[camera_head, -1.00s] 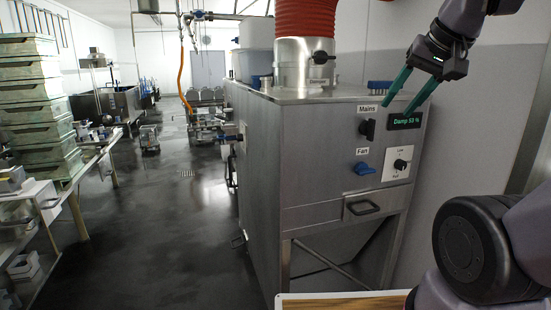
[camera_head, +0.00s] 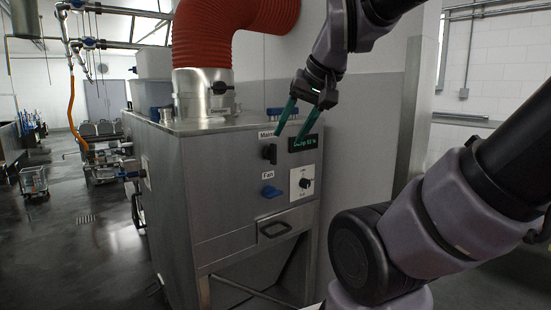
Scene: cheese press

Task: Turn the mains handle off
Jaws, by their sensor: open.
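The mains handle (camera_head: 269,153) is a small black rotary handle on the upper front of a steel cabinet (camera_head: 225,185), below the label "Mains", which is partly hidden by my gripper. The handle's grip looks roughly upright with a slight tilt. My gripper (camera_head: 290,134) has two green fingers, spread apart and empty. They point down and to the left, in front of the panel's upper edge. The left fingertip shows just above and right of the handle. The right fingertip overlaps the "Damp" display (camera_head: 304,143). I cannot tell how far the fingers are from the panel.
A drawer-like pull (camera_head: 275,229) is lower down. A red duct (camera_head: 225,45) rises from the cabinet top. Open floor lies to the left.

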